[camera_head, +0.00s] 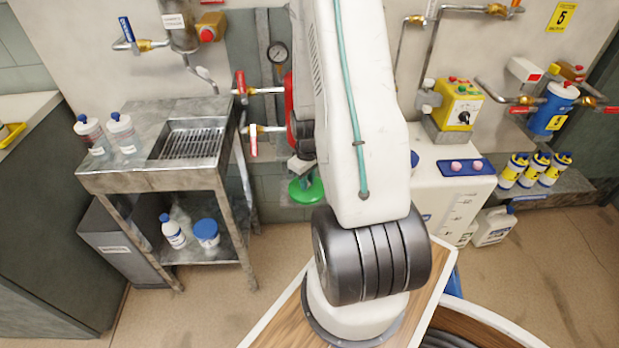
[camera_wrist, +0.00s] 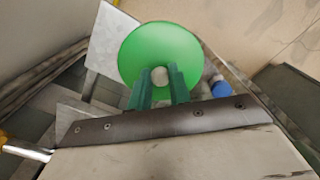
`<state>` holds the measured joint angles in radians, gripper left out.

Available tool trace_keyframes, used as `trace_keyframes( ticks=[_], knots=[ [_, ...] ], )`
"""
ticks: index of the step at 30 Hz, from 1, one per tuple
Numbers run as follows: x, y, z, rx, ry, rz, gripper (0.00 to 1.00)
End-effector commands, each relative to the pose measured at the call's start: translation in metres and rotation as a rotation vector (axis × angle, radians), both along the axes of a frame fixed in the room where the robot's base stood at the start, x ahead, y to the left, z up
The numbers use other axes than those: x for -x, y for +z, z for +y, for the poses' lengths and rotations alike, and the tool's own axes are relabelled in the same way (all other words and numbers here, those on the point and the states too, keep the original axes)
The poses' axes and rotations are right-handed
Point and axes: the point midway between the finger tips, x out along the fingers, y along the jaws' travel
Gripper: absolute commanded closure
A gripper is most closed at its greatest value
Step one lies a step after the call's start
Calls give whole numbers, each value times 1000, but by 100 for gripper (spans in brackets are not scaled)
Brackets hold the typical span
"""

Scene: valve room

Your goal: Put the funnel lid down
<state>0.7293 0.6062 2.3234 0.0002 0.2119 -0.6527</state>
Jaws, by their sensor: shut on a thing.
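The funnel lid (camera_wrist: 150,42) is a round green disc with a pale round knob at its middle. My gripper (camera_wrist: 160,80) is shut on the knob in the wrist view, one green finger on each side. In the head view the lid (camera_head: 306,191) hangs in the air between the metal bench and the white tank, seemingly tilted. My gripper (camera_head: 302,166) there is above it, mostly hidden by my arm. I cannot pick out the funnel in either view.
A metal bench (camera_head: 107,180) with a grate (camera_head: 190,145) and two white bottles stands left. A white tank (camera_head: 450,205) stands right, with a yellow control box (camera_head: 457,105) above it. Red-handled valves (camera_head: 240,86) project from the wall near my gripper. Open floor (camera_head: 560,265) lies right.

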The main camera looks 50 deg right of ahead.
Motion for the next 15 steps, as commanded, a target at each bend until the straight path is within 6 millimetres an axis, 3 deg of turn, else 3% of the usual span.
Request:
trace_keyframes(
  ticks=[11,15],
  knots=[
    [-9,-3,-28,1,8,-1,100],
    [-6,-29,-28,-3,3,4,100]
  ],
)
